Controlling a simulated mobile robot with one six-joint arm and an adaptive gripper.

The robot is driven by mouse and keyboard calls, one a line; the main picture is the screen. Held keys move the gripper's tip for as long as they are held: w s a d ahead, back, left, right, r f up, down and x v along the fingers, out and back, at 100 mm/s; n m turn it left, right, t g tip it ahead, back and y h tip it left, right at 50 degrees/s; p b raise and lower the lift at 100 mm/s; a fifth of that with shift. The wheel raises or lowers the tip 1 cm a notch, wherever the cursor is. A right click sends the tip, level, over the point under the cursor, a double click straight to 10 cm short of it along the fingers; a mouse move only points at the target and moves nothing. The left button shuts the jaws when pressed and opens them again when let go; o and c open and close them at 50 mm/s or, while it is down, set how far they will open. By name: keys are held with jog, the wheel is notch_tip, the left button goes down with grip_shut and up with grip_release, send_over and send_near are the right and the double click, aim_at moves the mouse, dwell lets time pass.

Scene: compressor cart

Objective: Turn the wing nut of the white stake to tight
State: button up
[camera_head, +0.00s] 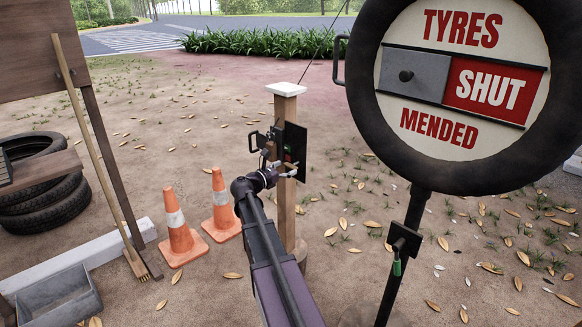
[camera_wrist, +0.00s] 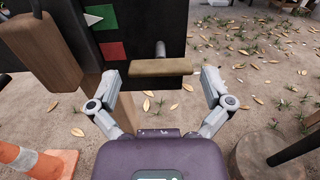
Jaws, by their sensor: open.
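The white stake (camera_head: 285,108) is a wooden post with a white cap, upright in the middle of the head view. A black plate (camera_head: 296,143) is fixed to it. In the wrist view the plate carries a green patch (camera_wrist: 102,15), a red patch (camera_wrist: 113,50) and a white marker beside the green. A tan bar (camera_wrist: 160,67) on a grey shaft, apparently the wing nut, lies nearly level in front of the plate. My gripper (camera_wrist: 160,78) is open, with one finger on each side of the bar and visible gaps. In the head view my gripper (camera_head: 284,172) is beside the post.
Two orange cones (camera_head: 181,228) stand left of the post. A round tyre sign (camera_head: 460,90) on a dark stand is close on the right. A broom (camera_head: 95,150), stacked tyres (camera_head: 50,200) and a grey bin (camera_head: 60,298) are at the left. Leaf-strewn ground is open behind the post.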

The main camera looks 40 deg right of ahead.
aim_at(294, 165)
jog(key=shift+w+d, duration=0.1)
jog(key=shift+d, duration=0.95)
jog(key=c, duration=0.9)
jog(key=shift+o, duration=0.2)
